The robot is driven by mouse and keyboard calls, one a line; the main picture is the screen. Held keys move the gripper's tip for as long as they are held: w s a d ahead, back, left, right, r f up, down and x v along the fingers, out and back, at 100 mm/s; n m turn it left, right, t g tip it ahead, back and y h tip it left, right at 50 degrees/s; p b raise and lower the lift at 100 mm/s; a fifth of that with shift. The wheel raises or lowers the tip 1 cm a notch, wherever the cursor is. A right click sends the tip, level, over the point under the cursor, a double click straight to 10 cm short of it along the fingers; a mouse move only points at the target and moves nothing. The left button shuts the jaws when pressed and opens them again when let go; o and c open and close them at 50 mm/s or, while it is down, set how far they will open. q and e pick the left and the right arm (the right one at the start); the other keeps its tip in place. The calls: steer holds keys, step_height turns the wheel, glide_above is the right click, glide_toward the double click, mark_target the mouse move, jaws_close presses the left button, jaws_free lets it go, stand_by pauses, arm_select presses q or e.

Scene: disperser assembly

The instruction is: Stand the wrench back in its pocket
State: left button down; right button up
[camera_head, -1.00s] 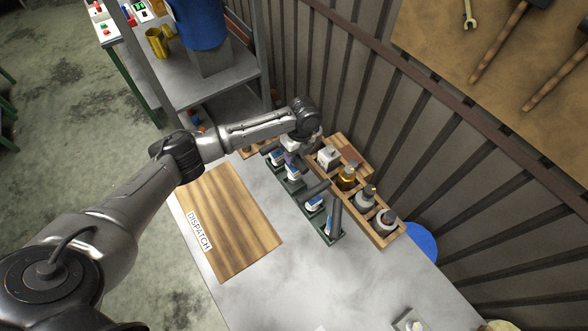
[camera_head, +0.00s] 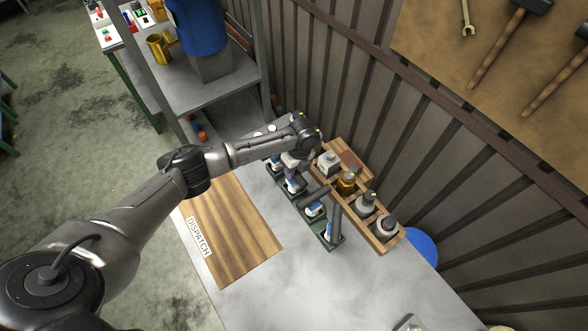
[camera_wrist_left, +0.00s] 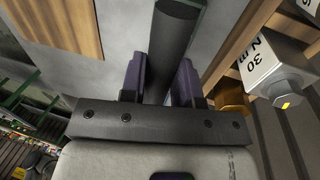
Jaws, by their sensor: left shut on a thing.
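My left gripper (camera_wrist_left: 160,85) is shut on a dark grey bar (camera_wrist_left: 176,30) in the left wrist view. The bar looks like the wrench's handle; its far end is cut off or hidden, so I cannot tell its full shape. In the head view the left gripper (camera_head: 292,176) is over the dark green rack (camera_head: 312,222), partly hiding its far pockets. The rack has blue-and-white labels. Two dark grey bars (camera_head: 335,222) show at its near half, one upright and one slanting. I cannot tell which pocket is empty. My right gripper is out of view.
A wooden DISPATCH board (camera_head: 232,225) lies to the left. A tool board (camera_head: 440,50) hangs on the wall.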

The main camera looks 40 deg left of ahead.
arm_select(q)
steer(key=shift+f, duration=0.1)
steer(key=c, duration=0.8)
jaws_free()
steer(key=shift+c, duration=0.2)
steer(key=v, duration=1.2)
steer(key=shift+b, duration=0.45)
